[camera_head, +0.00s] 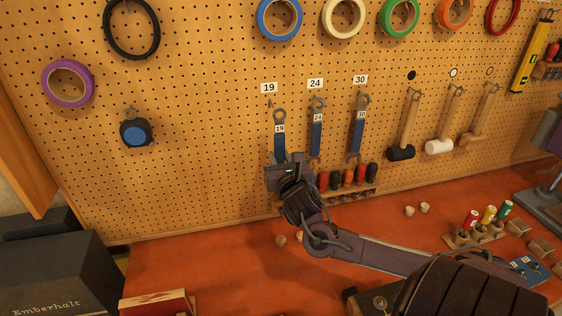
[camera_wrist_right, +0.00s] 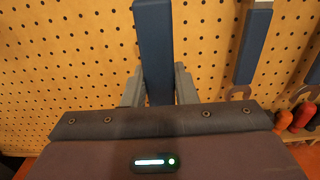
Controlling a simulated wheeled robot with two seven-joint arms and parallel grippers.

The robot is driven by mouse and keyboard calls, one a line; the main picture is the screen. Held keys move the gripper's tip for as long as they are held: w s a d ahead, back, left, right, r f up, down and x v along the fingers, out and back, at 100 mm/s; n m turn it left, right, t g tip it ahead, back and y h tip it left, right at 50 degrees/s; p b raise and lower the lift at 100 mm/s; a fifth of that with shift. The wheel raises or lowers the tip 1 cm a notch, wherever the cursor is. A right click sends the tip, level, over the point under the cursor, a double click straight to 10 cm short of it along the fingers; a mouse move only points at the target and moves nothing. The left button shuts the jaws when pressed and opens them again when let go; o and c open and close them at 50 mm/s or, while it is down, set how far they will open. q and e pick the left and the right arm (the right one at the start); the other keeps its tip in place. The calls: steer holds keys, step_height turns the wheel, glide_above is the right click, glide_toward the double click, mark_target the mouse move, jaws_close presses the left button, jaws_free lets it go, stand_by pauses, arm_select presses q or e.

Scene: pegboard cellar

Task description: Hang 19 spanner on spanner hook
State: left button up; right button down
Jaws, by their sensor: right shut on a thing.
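The 19 spanner (camera_head: 280,143) has a blue handle, a metal ring end at the top and a white "19" tag. My right gripper (camera_head: 281,161) is shut on its lower handle and holds it upright in front of the pegboard. In the right wrist view the blue handle (camera_wrist_right: 155,50) stands between the two grey fingers. The spanner hook (camera_head: 270,104) shows small under the "19" label (camera_head: 268,88), just above and left of the spanner's ring. The ring appears below the hook and apart from it. My left gripper is not in view.
The 24 spanner (camera_head: 316,130) and 30 spanner (camera_head: 360,125) hang close on the right. A rack of screwdrivers (camera_head: 348,178) sits low beside my right gripper. Mallets (camera_head: 404,130) hang further right. Pegboard (camera_head: 205,140) to the left is bare up to the tape measure (camera_head: 136,130).

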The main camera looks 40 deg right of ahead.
mark_target(270, 141)
steer(key=shift+x, duration=0.8)
steer(key=shift+b+x, duration=1.15)
steer(key=shift+x, duration=1.15)
steer(key=shift+w+d+f+b, duration=0.3)
steer(key=shift+w+f+b, duration=0.2)
steer(key=shift+w+f, duration=0.1)
steer(key=c, duration=1.1)
jaws_free()
steer(key=shift+s, duration=0.1)
